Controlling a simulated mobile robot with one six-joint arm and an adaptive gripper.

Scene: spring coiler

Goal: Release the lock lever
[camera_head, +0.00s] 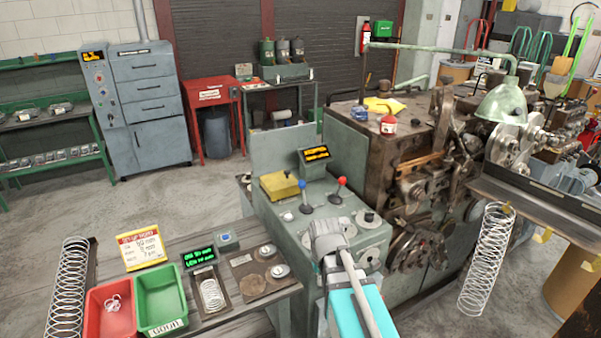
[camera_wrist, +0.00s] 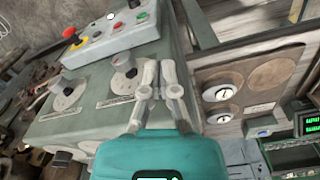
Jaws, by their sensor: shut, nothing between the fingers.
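The grey-green control console (camera_head: 290,225) of the coiler stands in the middle of the head view. On its top are a blue-knobbed lever (camera_head: 305,197) and a red-knobbed lever (camera_head: 338,189), both upright. I cannot tell which part is the lock lever. My gripper (camera_head: 325,232) is over the console's near side, in front of the levers, its fingertips unclear in the head view. In the wrist view my gripper (camera_wrist: 160,70) is shut and empty, beside a face with two round dials, one near (camera_wrist: 125,74) and one farther left (camera_wrist: 68,96). Contact is unclear.
In the wrist view a button box (camera_wrist: 110,38) with a red mushroom button lies beyond the dials. A wooden bench (camera_head: 225,305) with a red bin (camera_head: 110,310), a green bin (camera_head: 160,298) and a gauge plate (camera_head: 258,283) stands left. The coiler machine (camera_head: 415,180) is right.

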